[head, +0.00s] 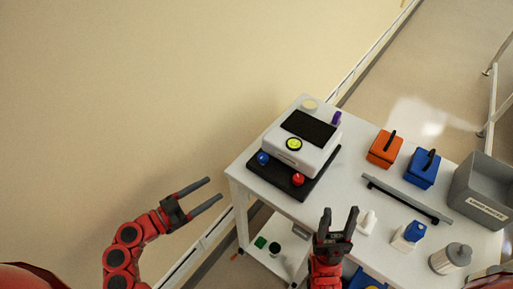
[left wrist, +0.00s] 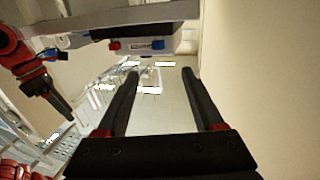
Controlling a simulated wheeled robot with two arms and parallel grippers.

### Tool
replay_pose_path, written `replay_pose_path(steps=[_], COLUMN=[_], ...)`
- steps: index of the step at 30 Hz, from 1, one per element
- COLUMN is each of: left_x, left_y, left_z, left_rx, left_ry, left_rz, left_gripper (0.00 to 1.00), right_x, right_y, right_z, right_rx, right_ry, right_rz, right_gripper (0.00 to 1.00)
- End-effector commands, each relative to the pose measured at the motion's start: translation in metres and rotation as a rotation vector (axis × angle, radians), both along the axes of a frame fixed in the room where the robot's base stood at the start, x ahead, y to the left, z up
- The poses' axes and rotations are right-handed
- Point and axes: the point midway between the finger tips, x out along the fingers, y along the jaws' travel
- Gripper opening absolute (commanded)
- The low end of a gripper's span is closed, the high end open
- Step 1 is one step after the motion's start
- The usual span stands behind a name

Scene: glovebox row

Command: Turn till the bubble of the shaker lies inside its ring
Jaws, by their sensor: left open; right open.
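The shaker (head: 290,157) is a white box with a black top on a black base plate, standing on the table's left part. Its bubble level (head: 294,144) is a yellow-green disc in a dark ring; the bubble's exact position is too small to tell. A blue knob (head: 263,158) and a red knob (head: 298,180) sit at its front corners. The left wrist view also shows the blue knob (left wrist: 158,45) and red knob (left wrist: 114,45). My left gripper (head: 216,189) is open and empty, left of the table. My right gripper (head: 340,212) is open and empty, right of the red knob.
A purple item (head: 336,118) is behind the shaker. A wall stands at the left.

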Motion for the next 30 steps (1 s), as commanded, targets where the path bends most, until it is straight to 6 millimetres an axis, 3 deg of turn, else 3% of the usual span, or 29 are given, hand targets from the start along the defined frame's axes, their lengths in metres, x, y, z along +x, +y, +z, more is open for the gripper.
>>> replay_pose_path(steps=[5,21,30], left_x=[0.011,0.089,0.108], left_y=[-0.018,-0.113,-0.133], left_z=[0.004,0.004,0.001], left_rx=[-0.001,-0.003,-0.001], left_ry=[-0.001,0.005,0.001], left_rz=[-0.01,-0.006,-0.001], left_gripper=[0.69,0.69,0.69], right_x=[0.0,0.0,0.0], right_y=[0.0,0.0,0.0], right_z=[0.011,0.064,0.073], right_rx=[0.0,0.0,0.0], right_ry=[0.0,0.0,0.0], right_rz=[0.0,0.0,0.0], right_gripper=[0.51,0.51,0.51])
